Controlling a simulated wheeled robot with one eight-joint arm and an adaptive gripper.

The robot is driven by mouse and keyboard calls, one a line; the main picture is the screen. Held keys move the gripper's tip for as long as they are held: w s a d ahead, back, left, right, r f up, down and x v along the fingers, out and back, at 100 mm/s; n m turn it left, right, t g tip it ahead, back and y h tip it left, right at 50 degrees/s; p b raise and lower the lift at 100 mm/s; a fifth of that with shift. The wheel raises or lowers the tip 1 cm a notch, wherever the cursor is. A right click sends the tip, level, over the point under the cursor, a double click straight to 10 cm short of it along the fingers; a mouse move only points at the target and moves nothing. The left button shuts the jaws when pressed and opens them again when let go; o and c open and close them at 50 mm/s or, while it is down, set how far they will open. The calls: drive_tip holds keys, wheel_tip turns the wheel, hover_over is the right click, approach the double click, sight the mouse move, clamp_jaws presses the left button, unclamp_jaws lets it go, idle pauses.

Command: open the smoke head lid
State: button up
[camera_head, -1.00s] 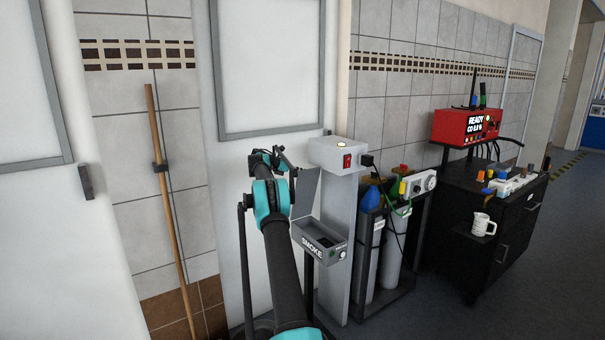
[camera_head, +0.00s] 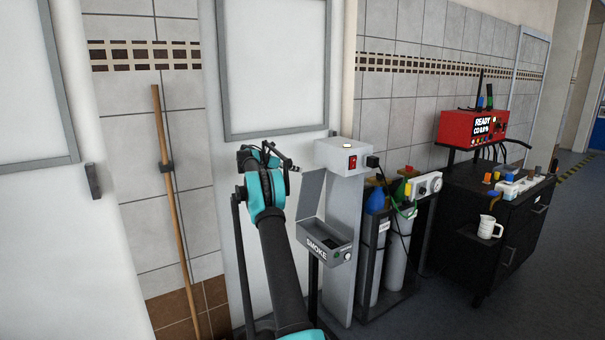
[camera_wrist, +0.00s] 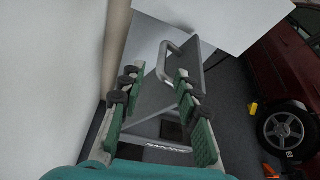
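The smoke head is a grey box (camera_head: 326,243) marked SMOKE on a stand. Its grey lid (camera_head: 311,194) stands raised, steeply tilted above the box's left side, and the box's dark inside shows. My gripper (camera_head: 284,158) is up and left of the lid, apart from it in the head view. In the wrist view my gripper's green-padded fingers (camera_wrist: 157,78) are spread wide with nothing clamped between them. The lid (camera_wrist: 158,100) shows beyond and between them, with its bar handle (camera_wrist: 172,58) near the right fingertip. The SMOKE label (camera_wrist: 168,148) is at the bottom there.
A grey post with a white box (camera_head: 343,157) stands just right of the lid. Gas cylinders (camera_head: 377,250) and a black cabinet (camera_head: 500,235) with a red device (camera_head: 470,127) are farther right. A wooden pole (camera_head: 172,200) leans at left. A red car (camera_wrist: 285,70) shows in the wrist view.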

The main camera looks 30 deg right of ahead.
drive_tip(key=shift+v, duration=2)
drive_tip(key=shift+a, duration=0.1)
